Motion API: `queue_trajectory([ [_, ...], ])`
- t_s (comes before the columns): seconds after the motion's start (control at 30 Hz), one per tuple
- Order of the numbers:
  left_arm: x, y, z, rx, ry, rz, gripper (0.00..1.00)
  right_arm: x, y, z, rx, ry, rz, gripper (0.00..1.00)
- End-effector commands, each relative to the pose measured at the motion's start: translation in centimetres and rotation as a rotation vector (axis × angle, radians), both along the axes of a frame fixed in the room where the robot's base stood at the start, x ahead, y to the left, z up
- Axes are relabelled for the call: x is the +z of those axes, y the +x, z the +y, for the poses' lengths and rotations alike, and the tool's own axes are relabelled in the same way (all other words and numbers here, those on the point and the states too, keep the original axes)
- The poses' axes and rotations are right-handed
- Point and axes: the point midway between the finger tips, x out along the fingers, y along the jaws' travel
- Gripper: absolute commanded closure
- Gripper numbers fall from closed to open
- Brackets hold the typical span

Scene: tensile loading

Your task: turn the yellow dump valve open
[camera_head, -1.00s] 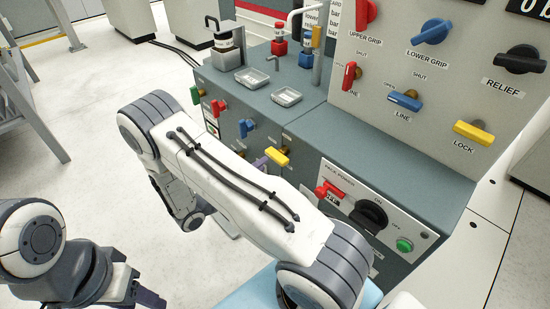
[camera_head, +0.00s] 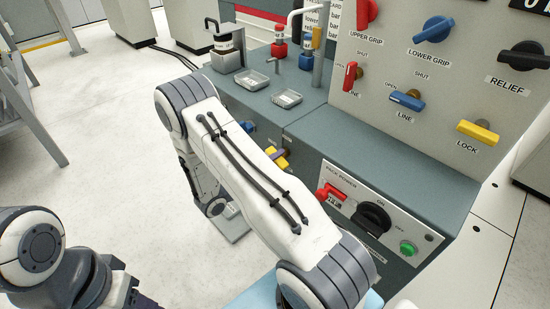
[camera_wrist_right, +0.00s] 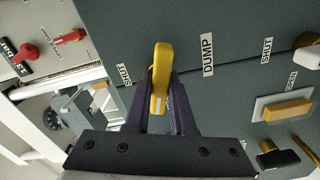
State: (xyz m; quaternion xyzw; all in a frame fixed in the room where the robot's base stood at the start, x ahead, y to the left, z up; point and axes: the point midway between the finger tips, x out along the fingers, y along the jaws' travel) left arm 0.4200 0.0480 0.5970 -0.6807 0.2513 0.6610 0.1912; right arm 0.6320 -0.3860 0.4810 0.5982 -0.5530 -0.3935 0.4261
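The yellow dump valve handle (camera_wrist_right: 160,82) stands upright in the right wrist view, beside the DUMP label and a SHUT label. My right gripper (camera_wrist_right: 162,75) has one purple finger on each side of this handle and looks shut on it. In the head view a little of the yellow handle (camera_head: 275,160) shows past my right arm, with a purple fingertip (camera_head: 283,152) at it; the arm hides most of the gripper. My left gripper (camera_head: 143,301) is at the bottom left of the head view, cut off by the frame edge, with its opening not shown.
The pack power panel (camera_head: 328,218) has a red lever, a black knob and a green button, close to my right arm. The upright panel (camera_head: 390,65) carries grip, line, relief and lock valves. Two small trays (camera_head: 287,98) sit on the bench top.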

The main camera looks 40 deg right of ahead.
Motion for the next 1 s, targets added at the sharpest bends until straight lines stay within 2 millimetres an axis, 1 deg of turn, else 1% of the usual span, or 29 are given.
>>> queue_trajectory([
  [0.17,0.1,0.0,0.0,0.000,0.000,0.000,0.50,0.0,0.0,0.0,-0.001,0.000,0.004,1.00],
  [0.23,0.4,0.0,0.0,0.000,0.000,0.000,0.50,0.1,0.0,0.0,-0.001,-0.002,0.033,1.00],
  [0.43,2.1,0.0,0.0,0.000,0.000,0.000,0.50,0.2,0.0,0.1,-0.001,-0.017,0.232,1.00],
  [0.6,2.6,0.0,0.0,0.000,0.000,0.000,0.50,0.0,0.0,0.1,0.000,-0.026,0.341,1.00],
  [0.9,2.4,0.0,0.0,0.000,0.000,0.000,0.50,-0.2,0.0,0.1,0.000,-0.027,0.352,1.00],
  [0.93,2.4,0.0,0.0,0.000,0.000,0.000,0.50,-0.2,0.0,0.1,0.000,-0.027,0.351,0.66],
  [0.97,2.4,0.0,0.0,0.000,0.000,0.000,0.50,-0.2,0.0,0.1,0.000,-0.027,0.351,0.54],
  [1.0,2.4,0.0,0.0,0.000,0.000,0.000,0.50,-0.2,0.0,0.1,0.000,-0.027,0.351,0.47],
])
